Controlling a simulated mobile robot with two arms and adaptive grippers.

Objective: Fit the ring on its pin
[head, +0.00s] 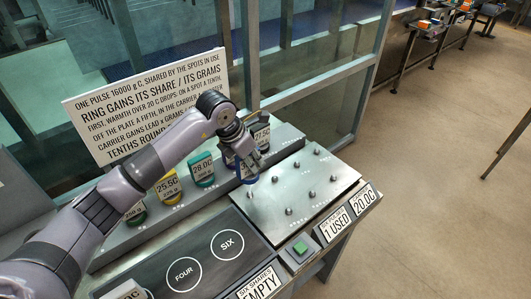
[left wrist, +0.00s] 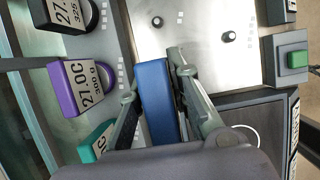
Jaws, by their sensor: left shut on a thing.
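My left gripper (head: 251,166) is shut on a blue ring (head: 247,175) over the left edge of the metal pin plate (head: 322,203). In the left wrist view the blue ring (left wrist: 153,92) stands edge-on between the two fingers of my left gripper (left wrist: 154,78), so its hole and any label are hidden. Short dark-headed pins stand on the plate in rows, such as one at the front (head: 289,211) and one in the wrist view (left wrist: 228,38). I cannot tell whether the ring touches the plate or a pin. My right gripper is not in view.
A sloped rack behind holds labelled rings: yellow (head: 167,190), teal (head: 203,171), purple (left wrist: 75,88) and dark (left wrist: 68,14). A green button (head: 300,248) sits before the plate. A dark panel (head: 205,275) has circles FOUR and SIX. A printed sign (head: 140,110) stands behind.

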